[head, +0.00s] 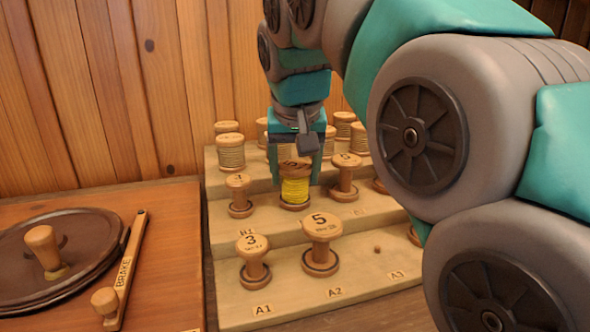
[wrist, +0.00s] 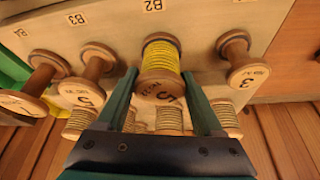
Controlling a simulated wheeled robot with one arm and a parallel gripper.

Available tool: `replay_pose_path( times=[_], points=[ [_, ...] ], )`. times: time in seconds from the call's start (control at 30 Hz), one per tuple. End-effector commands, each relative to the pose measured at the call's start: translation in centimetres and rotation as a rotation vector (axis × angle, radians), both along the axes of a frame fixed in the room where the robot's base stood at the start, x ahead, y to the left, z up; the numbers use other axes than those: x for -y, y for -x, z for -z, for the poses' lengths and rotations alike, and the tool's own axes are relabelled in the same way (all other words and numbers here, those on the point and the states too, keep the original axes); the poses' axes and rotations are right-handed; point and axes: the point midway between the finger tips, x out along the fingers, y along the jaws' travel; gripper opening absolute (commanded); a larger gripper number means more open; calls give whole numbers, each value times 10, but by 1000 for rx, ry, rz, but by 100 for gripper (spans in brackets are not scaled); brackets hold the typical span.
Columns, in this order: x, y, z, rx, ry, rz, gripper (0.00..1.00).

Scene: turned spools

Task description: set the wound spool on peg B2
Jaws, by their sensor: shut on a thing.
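The wound spool, wrapped in yellow thread (head: 295,191), is upright on or just over the middle step, between two bare spools. It also shows in the wrist view (wrist: 161,57), in line with the B2 label (wrist: 152,5). My gripper (head: 297,172) comes down from above with one finger on each side of the spool, shut on its upper part. In the wrist view the fingers (wrist: 163,95) flank its numbered top flange. Peg B2 itself is hidden by the spool. I cannot tell whether the spool's base fully touches the step.
A stepped wooden rack (head: 222,290) carries bare spools at A1 (head: 254,262) and A2 (head: 321,245). A short empty peg (head: 377,250) shows by A3. Pale-wound spools (head: 230,152) fill the back step. A brake lever (head: 125,270) and dark disc (head: 75,240) lie left. My arm blocks the right side.

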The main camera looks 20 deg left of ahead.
Motion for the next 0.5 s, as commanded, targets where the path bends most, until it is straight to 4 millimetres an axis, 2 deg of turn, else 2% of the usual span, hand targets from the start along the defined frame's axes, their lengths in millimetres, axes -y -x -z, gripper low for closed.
replay_pose_path(
  times=[0.03,0.13,0.37,0.5],
  points=[
    [0,0,1,0,0,0,70],
    [0,0,0,1,0,0,81],
    [0,0,0,1,0,0,81],
    [1,2,-7,2,-1,0,81]
  ],
)
